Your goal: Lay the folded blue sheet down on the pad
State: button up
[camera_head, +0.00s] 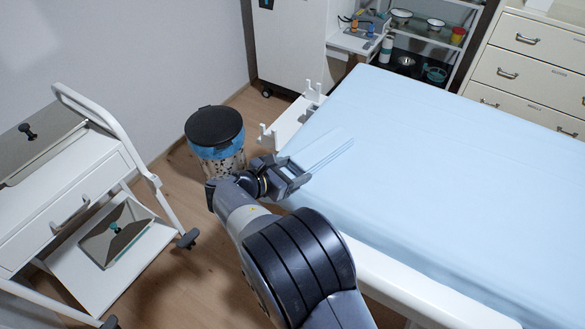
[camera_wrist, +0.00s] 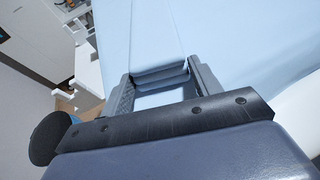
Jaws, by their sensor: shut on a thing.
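The folded blue sheet (camera_head: 325,148) is a flat light-blue strip at the near left corner of the couch. My gripper (camera_head: 297,174) is shut on its near end; the rest of the sheet points away over the pad. In the wrist view the sheet (camera_wrist: 158,35) runs up from between the two fingers (camera_wrist: 160,82), with its folded layers showing at the held end. The pad (camera_head: 440,150) is a wide light-blue couch top. The sheet overlaps the pad in both views; whether it touches the pad I cannot tell.
A bin with a black lid (camera_head: 214,126) stands left of my gripper. A white trolley (camera_head: 70,190) is at the left. White brackets (camera_head: 300,112) stick out at the couch's left end. A shelf (camera_head: 430,30) and drawers (camera_head: 530,60) stand behind. Most of the pad is bare.

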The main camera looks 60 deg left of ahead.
jog(key=o, duration=1.2)
jog(key=v, duration=1)
jog(key=shift+s+r, duration=0.2)
jog(key=shift+s, duration=0.1)
jog(key=shift+d, duration=0.1)
jog(key=x, duration=1)
jog(key=shift+w+f, duration=0.2)
jog(key=shift+w, duration=0.1)
jog(key=shift+w+r+p, duration=0.1)
jog(key=shift+r+p, duration=0.4)
jog(key=shift+r, duration=0.15)
jog(key=shift+r+p, duration=0.3)
jog(key=shift+r, duration=0.35)
